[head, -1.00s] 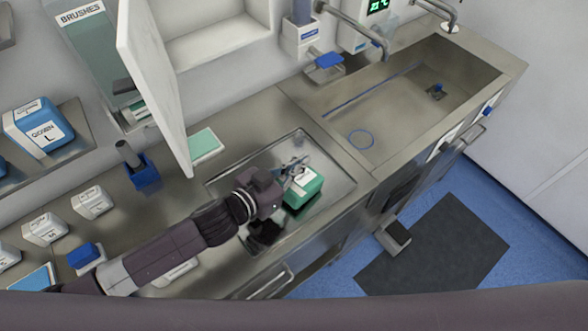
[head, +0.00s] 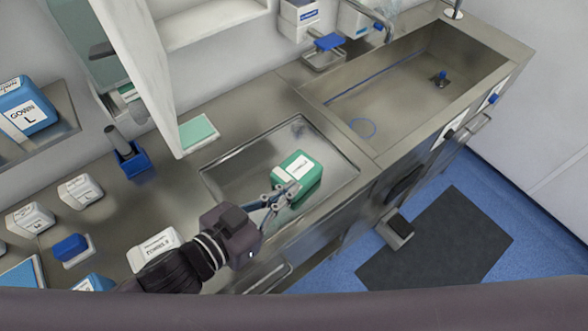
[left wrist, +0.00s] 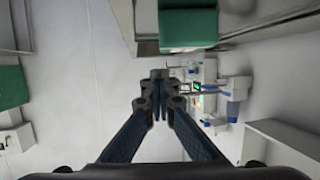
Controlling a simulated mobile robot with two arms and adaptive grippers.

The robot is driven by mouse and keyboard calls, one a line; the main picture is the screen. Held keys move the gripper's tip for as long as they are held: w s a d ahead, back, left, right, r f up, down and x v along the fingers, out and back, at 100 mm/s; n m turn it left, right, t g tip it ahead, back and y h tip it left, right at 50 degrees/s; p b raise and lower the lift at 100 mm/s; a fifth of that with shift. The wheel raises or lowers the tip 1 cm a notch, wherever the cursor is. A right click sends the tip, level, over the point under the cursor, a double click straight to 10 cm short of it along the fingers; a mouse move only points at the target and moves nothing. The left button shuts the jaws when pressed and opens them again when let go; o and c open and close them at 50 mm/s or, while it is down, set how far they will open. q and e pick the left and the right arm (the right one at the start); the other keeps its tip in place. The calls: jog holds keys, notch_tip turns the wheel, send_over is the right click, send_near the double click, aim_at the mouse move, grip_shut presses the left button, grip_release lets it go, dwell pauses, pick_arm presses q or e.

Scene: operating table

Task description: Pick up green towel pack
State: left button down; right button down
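The green towel pack (head: 311,183), a box with a white label on top, lies in the shallow metal tray (head: 228,187) on the counter in the head view. My left gripper (head: 290,189) is at the pack's near left side, its fingertips overlapping the pack's edge in the picture. Whether they touch it I cannot tell. In the left wrist view the two fingers (left wrist: 160,78) converge with tips together and nothing visible between them. Green surfaces show at the top (left wrist: 188,25) and left of that view; which is the pack is unclear. My right gripper is not in view.
A sink (head: 400,95) is to the right of the tray. An open cabinet door (head: 140,70) stands at the back left above a pale green pack (head: 197,131). White packs (head: 80,190) and a blue holder (head: 132,160) occupy the counter's left.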

pick_arm(q)
jog(key=shift+s+a, duration=0.2)
jog(key=shift+s, duration=0.6)
jog(key=shift+s+a, duration=0.25)
jog(key=shift+s, duration=0.6)
jog(key=shift+s+a, duration=0.2)
jog(key=shift+s, duration=0.6)
jog(key=c, duration=2.7)
grip_release()
jog(key=o, duration=2.1)
jog(key=shift+o, duration=0.2)
